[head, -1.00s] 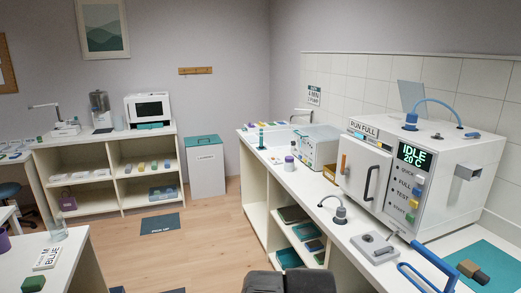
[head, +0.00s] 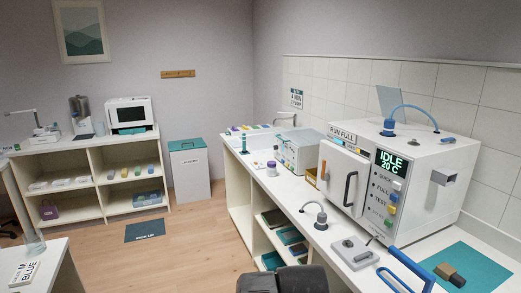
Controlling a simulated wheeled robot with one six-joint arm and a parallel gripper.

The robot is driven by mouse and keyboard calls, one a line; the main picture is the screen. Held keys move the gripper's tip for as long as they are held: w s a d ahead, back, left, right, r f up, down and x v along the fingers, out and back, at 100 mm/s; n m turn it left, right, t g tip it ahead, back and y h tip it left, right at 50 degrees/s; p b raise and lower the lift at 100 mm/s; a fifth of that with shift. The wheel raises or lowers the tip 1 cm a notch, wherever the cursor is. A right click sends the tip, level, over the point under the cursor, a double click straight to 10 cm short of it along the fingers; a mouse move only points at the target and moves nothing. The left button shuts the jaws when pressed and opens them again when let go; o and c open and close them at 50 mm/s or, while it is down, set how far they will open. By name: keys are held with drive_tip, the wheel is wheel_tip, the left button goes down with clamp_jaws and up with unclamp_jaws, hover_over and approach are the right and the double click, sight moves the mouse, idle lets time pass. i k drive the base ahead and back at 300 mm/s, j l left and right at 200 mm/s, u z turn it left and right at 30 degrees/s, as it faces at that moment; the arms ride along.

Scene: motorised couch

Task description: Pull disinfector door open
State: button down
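The disinfector (head: 425,178) is a white box on the right-hand counter. Its display reads IDLE 20 °C, with several coloured buttons below. Its white door (head: 337,172) faces me to the left of the display and looks closed. A dark vertical handle (head: 350,188) is on the door's right side, and an orange strip (head: 323,170) is at its left. A RUN FULL label is above the door. Nothing touches the handle. My gripper's fingers are not visible; only a dark grey part, seemingly of my arm, shows at the bottom centre.
On the counter before the disinfector are a hooked grey fixture (head: 320,220), a grey plate device (head: 353,252), a blue tubular handle (head: 405,270) and a teal mat (head: 490,268) holding small blocks. A white table corner (head: 55,275) is at lower left. Wooden floor (head: 190,240) lies open between.

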sight(348, 171)
drive_tip(key=z, duration=0.1)
drive_tip(key=i+l+z, duration=0.15)
drive_tip(key=i, duration=0.3)
drive_tip(key=i+l+z, duration=0.1)
drive_tip(key=i+l, duration=0.15)
drive_tip(key=i, duration=0.2)
